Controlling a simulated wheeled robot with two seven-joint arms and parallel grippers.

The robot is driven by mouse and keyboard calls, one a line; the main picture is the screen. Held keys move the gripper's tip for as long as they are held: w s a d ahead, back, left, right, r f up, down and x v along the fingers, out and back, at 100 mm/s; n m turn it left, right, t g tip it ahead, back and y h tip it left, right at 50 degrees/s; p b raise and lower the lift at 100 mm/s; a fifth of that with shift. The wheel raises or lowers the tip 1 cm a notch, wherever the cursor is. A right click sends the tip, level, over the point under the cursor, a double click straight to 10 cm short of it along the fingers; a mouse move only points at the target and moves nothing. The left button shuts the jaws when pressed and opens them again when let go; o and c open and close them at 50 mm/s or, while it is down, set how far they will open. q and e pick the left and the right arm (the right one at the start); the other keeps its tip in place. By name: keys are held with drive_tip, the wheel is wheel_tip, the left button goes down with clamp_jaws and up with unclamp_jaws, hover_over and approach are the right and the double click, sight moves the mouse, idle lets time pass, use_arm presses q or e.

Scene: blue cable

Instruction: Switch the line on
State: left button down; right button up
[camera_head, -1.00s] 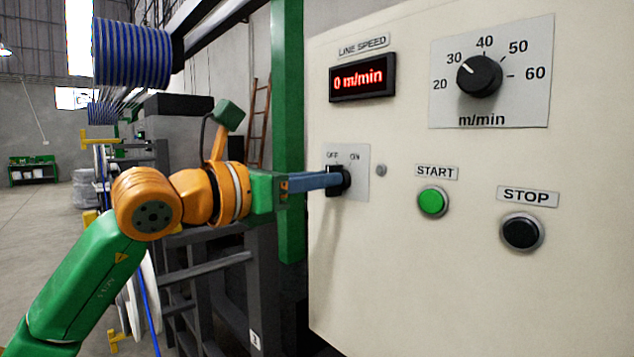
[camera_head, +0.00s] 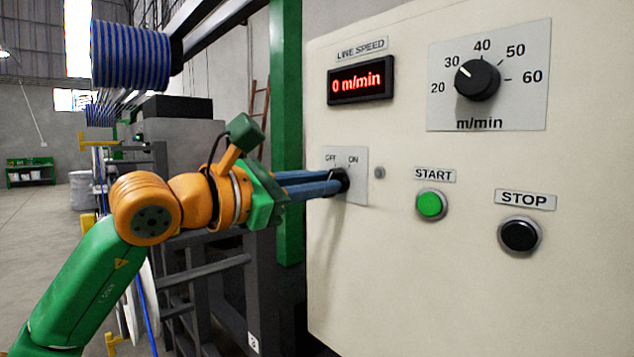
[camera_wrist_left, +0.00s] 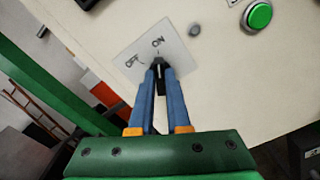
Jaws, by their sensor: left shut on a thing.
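The black OFF/ON selector switch (camera_head: 342,181) sits on a pale plate on the cream control panel (camera_head: 420,270). My left gripper (camera_head: 335,181) reaches it from the left, with its long blue fingers shut on the switch knob. In the left wrist view the gripper (camera_wrist_left: 160,75) has a finger on each side of the black knob (camera_wrist_left: 160,66), which appears to line up with the ON mark. The fingers partly hide the knob. The green START button (camera_head: 431,204) and the LINE SPEED display (camera_head: 361,81), reading 0 m/min, are clear of the gripper. My right gripper is out of view.
A black STOP button (camera_head: 520,235) is at the lower right. The speed dial (camera_head: 477,80) points near 30. A small grey round fitting (camera_head: 379,172) sits right of the switch. A green post (camera_head: 289,130) stands close behind my left wrist.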

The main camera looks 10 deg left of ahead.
use_arm(q)
drive_tip(key=shift+r, duration=0.1)
drive_tip(key=c, duration=1.1)
unclamp_jaws()
drive_tip(key=shift+o, duration=1.1)
drive_tip(key=shift+w+d, duration=0.1)
drive_tip(key=shift+w, duration=0.05)
drive_tip(key=b+v, duration=0.3)
drive_tip(key=v, duration=0.4)
